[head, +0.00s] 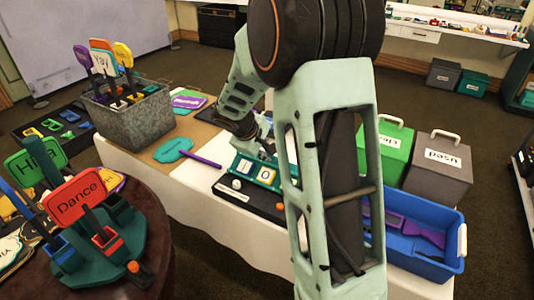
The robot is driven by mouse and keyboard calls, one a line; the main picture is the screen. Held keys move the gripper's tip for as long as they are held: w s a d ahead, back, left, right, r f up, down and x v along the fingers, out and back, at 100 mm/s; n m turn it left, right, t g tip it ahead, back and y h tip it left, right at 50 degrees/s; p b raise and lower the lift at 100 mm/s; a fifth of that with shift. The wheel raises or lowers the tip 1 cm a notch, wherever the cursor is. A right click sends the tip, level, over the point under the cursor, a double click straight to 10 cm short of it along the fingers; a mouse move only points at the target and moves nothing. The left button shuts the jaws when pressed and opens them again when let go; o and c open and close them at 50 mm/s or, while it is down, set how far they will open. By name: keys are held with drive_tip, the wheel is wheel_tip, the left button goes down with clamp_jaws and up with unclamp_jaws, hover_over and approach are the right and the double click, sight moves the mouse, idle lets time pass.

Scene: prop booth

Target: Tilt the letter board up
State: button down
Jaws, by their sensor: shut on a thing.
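The letter board (246,168) is green and holds pale letter tiles, one reading "O". It sits tilted on a dark base (234,197) on the white-covered table. A white ball and an orange knob show on the base. My gripper (264,149) is at the upper edge of the board and is shut on it. My own arm hides the board's right part and much of the gripper, so the fingertips are hard to make out.
A teal sign (174,149) with a purple handle lies left of the board. A grey bin (130,122) holds upright signs. A round table (150,230) with a sign holder stands at front left. Green (396,150) and grey (440,178) boxes and a blue crate (440,267) stand right.

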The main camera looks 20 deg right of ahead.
drive_tip(key=shift+s+a+f, duration=0.2)
drive_tip(key=shift+f, duration=0.2)
drive_tip(key=c, duration=2.1)
unclamp_jaws()
drive_tip(key=shift+o, duration=0.3)
drive_tip(key=shift+w+r, duration=0.1)
drive_tip(key=shift+r, duration=0.2)
drive_tip(key=v, duration=1.1)
drive_tip(key=shift+s+a+r, duration=0.2)
drive_tip(key=shift+r, duration=0.05)
